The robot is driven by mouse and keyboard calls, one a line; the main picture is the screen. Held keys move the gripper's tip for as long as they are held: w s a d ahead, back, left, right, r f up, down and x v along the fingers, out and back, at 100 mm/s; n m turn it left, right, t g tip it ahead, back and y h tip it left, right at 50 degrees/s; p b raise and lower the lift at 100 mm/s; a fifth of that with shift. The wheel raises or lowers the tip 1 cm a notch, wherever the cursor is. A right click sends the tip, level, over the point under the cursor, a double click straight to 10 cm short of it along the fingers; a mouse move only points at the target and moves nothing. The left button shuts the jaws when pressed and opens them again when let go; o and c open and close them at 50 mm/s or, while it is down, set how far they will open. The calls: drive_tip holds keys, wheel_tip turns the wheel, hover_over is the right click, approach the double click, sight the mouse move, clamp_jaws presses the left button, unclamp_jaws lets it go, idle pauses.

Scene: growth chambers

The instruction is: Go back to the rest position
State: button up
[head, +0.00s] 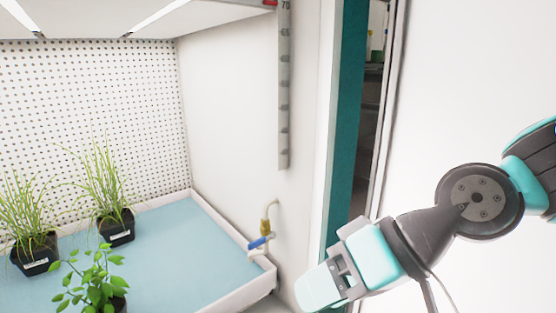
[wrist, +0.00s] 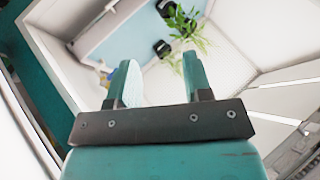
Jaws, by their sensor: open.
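My gripper (head: 322,287) is at the lower right of the head view, in front of the chamber's right edge. It is apart from the plants and the tray. In the wrist view my gripper (wrist: 160,85) shows two teal fingers spread apart with nothing between them. My arm reaches in from the right edge of the head view.
A blue-floored tray (head: 180,235) with a white rim holds two grassy pots (head: 117,227) and a leafy plant (head: 95,285). A blue-handled valve (head: 260,242) sticks out near the tray's right corner. A teal door frame (head: 345,140) stands behind my gripper.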

drive_tip(key=s+d+r+n+g+h+p, duration=0.1)
drive_tip(key=s+d+r+h+p, duration=0.45)
drive_tip(key=d+r, duration=0.3)
wheel_tip(320, 180, up, 36)
drive_tip(key=p, duration=3.7)
drive_tip(key=shift+d, duration=0.4)
drive_tip(key=shift+f, duration=0.1)
drive_tip(key=shift+a, duration=0.1)
